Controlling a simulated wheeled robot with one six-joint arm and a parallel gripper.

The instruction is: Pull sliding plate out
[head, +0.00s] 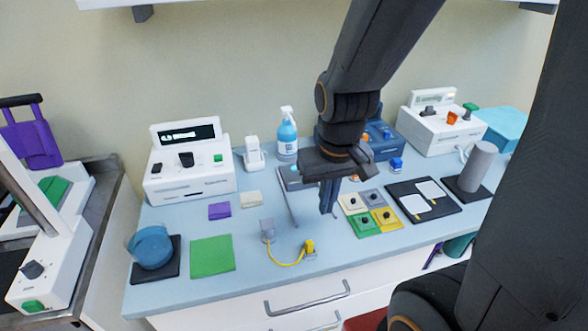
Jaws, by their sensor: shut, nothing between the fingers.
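My gripper (328,211) points down over the middle of the blue-grey worktop, its fingers together and empty. A grey flat piece (291,179) lies just left of and behind my gripper, partly hidden by it. A thin grey bar (287,200) runs from this piece toward the front of the worktop. I cannot tell for sure which of these is the sliding plate. My gripper appears apart from both.
White devices stand at the back left (190,172) and back right (440,125). A spray bottle (287,138) stands behind. Coloured switch tiles (365,223) lie right of my gripper. A yellow cable (288,264) lies in front. A drawer handle (307,300) juts below the front edge.

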